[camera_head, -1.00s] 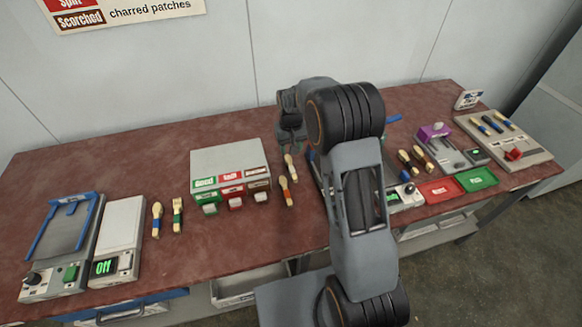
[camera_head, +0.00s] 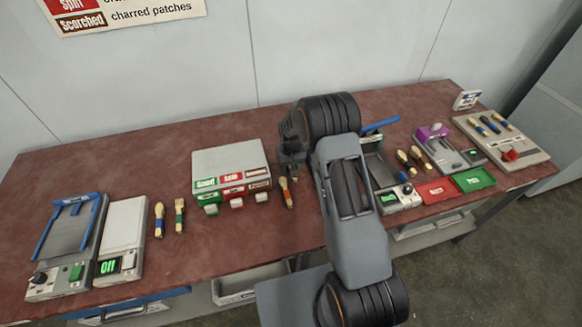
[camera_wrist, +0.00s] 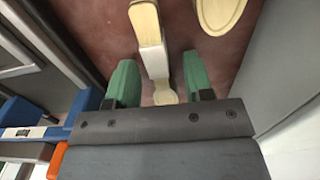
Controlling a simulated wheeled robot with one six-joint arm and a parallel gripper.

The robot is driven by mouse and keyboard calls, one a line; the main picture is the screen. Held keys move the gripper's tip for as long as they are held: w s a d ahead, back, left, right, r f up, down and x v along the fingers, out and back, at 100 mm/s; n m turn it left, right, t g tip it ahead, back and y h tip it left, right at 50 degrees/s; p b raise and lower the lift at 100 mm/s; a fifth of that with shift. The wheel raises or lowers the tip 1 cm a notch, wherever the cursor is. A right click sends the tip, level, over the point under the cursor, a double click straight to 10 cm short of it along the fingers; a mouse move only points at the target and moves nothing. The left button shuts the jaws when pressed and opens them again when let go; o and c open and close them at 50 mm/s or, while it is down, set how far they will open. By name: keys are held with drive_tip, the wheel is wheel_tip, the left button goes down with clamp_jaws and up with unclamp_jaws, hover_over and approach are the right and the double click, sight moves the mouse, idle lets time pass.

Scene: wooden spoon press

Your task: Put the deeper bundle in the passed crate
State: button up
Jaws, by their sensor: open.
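My gripper (camera_head: 291,170) is open, low over the table just right of the grey sorting box. In the wrist view its two green fingertips (camera_wrist: 157,85) stand on either side of a pale wooden bundle (camera_wrist: 147,28) with a whitish band. I cannot tell whether they touch it. A second pale wooden piece (camera_wrist: 222,12) lies to the upper right there. In the head view a bundle with an orange band (camera_head: 287,193) lies in front of the gripper. The gripper hides what lies behind it. A green tray (camera_head: 487,184) and a red tray (camera_head: 425,197) sit at the right front edge; their lettering is too small to read surely.
The grey box (camera_head: 230,160) with Good, Split and Scorched labels stands left of my gripper. Two bundles (camera_head: 159,219) lie further left, beside the white scale (camera_head: 122,230). A blue-framed press (camera_head: 70,235) is at far left. A white crate (camera_head: 235,290) shows under the table.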

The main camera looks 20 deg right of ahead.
clamp_jaws()
idle(0.4)
drive_tip(key=shift+r, duration=0.1)
drive_tip(key=shift+r, duration=0.25)
wheel_tip(320, 180, up, 2)
drive_tip(key=shift+r+b, duration=0.15)
drive_tip(key=shift+b, duration=0.55)
drive_tip(key=s+r, duration=0.2)
drive_tip(key=s+r+b, duration=0.1)
drive_tip(key=s+r, duration=0.1)
drive_tip(key=r, duration=0.1)
drive_tip(key=shift+s+r, duration=0.35)
drive_tip(key=shift+s, duration=0.05)
drive_tip(key=s+r+b, duration=0.1)
drive_tip(key=s+r, duration=0.3)
drive_tip(key=s, duration=0.5)
drive_tip(key=shift+s, duration=0.15)
